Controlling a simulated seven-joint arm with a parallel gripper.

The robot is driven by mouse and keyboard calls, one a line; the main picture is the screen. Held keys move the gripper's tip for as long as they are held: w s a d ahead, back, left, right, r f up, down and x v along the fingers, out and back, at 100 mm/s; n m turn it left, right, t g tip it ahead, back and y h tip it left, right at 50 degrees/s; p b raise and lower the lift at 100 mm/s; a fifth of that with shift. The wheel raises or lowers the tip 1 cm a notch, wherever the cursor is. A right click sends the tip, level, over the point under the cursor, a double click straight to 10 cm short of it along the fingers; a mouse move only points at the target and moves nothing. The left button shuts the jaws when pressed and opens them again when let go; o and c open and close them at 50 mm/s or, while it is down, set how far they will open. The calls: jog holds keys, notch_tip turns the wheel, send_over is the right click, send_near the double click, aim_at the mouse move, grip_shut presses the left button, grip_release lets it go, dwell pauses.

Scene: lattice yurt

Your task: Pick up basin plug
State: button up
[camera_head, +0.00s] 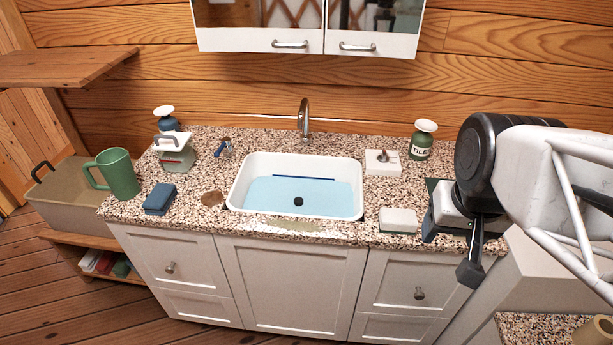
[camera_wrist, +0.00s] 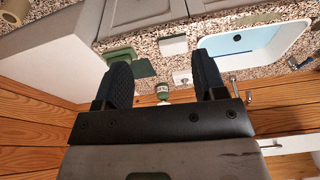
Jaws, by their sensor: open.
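A small round black piece, which looks like the basin plug (camera_head: 298,202), sits at the bottom of the white basin (camera_head: 237,190) under pale blue water. It shows as a dark dot in the wrist view (camera_wrist: 237,37). I cannot tell plug from drain hole at this size. My gripper (camera_head: 451,250) is over the right end of the counter, well to the right of the basin. In the wrist view its two dark fingers (camera_wrist: 163,75) are wide apart with nothing held between them.
A white block (camera_head: 398,221), a white block with a small knob (camera_head: 383,168) and a green bottle (camera_head: 420,146) stand right of the basin. The tap (camera_head: 304,118) rises behind it. A cabinet (camera_head: 365,42) hangs above.

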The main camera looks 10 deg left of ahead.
jog(key=w+a+f+m, duration=0.1)
jog(key=w+a+m, duration=0.25)
jog(key=w, duration=0.95)
jog(key=m+g+y, duration=0.1)
jog(key=m+g, duration=0.2)
jog(key=m, duration=0.8)
send_over(299, 200)
jog(key=d, duration=0.1)
notch_tip(299, 200, down, 30)
jog(key=shift+r, duration=0.25)
jog(key=shift+w+a+f+m, duration=0.1)
jog(key=shift+a+f+m, duration=0.05)
jog(key=shift+f+m, duration=0.1)
jog(key=shift+f, duration=0.1)
jog(key=shift+a+f, duration=0.15)
jog(key=shift+f, duration=1.05)
jog(key=shift+f, duration=0.1)
